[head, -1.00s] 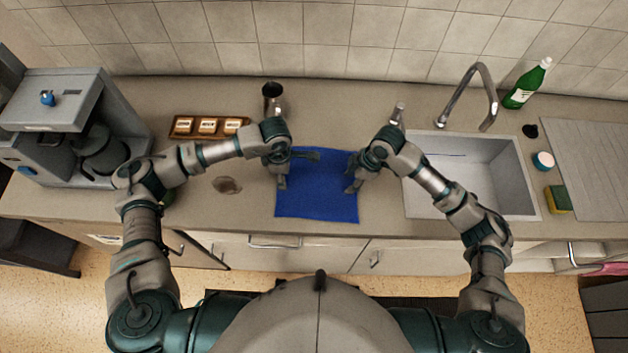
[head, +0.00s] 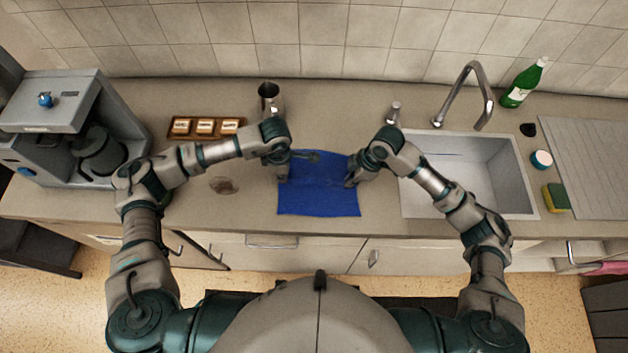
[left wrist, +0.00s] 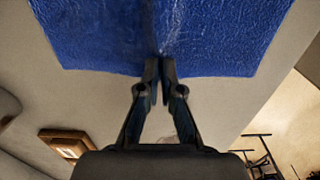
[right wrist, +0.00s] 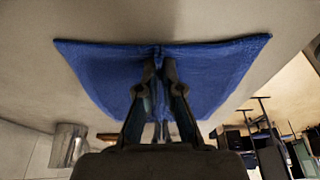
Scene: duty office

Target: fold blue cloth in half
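The blue cloth (head: 318,203) lies on the counter in front of me, with a faint crease running across it between my two grippers. My left gripper (head: 287,177) is at the cloth's left edge. In the left wrist view its fingertips (left wrist: 160,75) are nearly together, pinching the cloth (left wrist: 100,35), which puckers there. My right gripper (head: 350,180) is at the right edge. In the right wrist view its fingertips (right wrist: 160,70) are close together on the cloth (right wrist: 215,75), which is raised into a fold between them. The fingers hide small parts of the edges.
A sink (head: 470,175) with a faucet (head: 470,90) is on the right, close to my right arm. A metal cup (head: 269,100) and wooden tray (head: 175,128) stand behind my left arm. A coffee machine (head: 60,115) is at far left. The counter's front edge is just before the cloth.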

